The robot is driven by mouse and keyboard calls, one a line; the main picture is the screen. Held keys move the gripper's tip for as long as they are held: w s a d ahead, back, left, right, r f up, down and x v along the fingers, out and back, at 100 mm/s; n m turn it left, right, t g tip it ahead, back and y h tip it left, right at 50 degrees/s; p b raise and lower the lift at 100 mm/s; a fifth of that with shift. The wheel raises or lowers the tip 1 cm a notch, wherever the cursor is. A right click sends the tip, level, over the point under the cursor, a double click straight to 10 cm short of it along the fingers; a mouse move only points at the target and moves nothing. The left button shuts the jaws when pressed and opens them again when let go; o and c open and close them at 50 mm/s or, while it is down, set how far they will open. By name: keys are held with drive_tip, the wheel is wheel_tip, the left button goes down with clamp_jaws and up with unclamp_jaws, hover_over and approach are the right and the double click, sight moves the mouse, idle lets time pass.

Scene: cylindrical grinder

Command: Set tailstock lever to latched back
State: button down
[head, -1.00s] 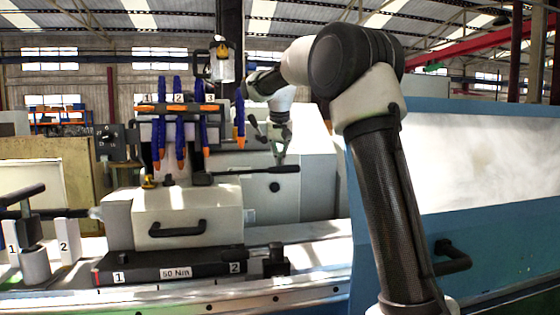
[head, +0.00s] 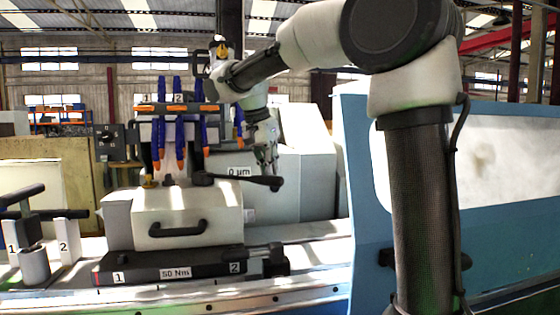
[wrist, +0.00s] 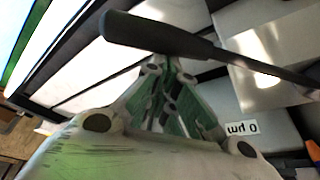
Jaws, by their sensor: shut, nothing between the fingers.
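The tailstock lever (head: 240,179) is a black bar with a thick handle end, reaching right from a pivot on top of the pale tailstock housing (head: 188,216). In the wrist view the lever (wrist: 165,38) crosses the top of the picture, its thick grip at left. My gripper (head: 270,168) hangs at the lever's handle end, pointing down, and its fingers are shut with nothing between them. In the wrist view my gripper's fingertips (wrist: 163,68) come together just below the lever's grip. I cannot tell whether they touch it.
Blue coolant hoses (head: 180,125) with orange tips stand above the housing. A "0 µm" label (head: 239,172) sits behind the lever. A black bar marked "50 Nm" (head: 175,272) lies in front. A blue machine door (head: 357,190) stands at right, behind my arm.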

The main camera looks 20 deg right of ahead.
drive_tip(key=s+a, duration=0.1)
drive_tip(key=a, duration=0.1)
drive_tip(key=shift+s+a, duration=0.5)
drive_tip(key=shift+a, duration=0.1)
drive_tip(key=shift+f, duration=0.1)
drive_tip(key=w+d, duration=0.2)
drive_tip(key=d, duration=0.1)
wheel_tip(320, 180, up, 10)
hover_over(261, 177)
drive_tip(key=d, duration=0.1)
drive_tip(key=shift+w+d+f, duration=0.1)
drive_tip(key=shift+w, duration=0.15)
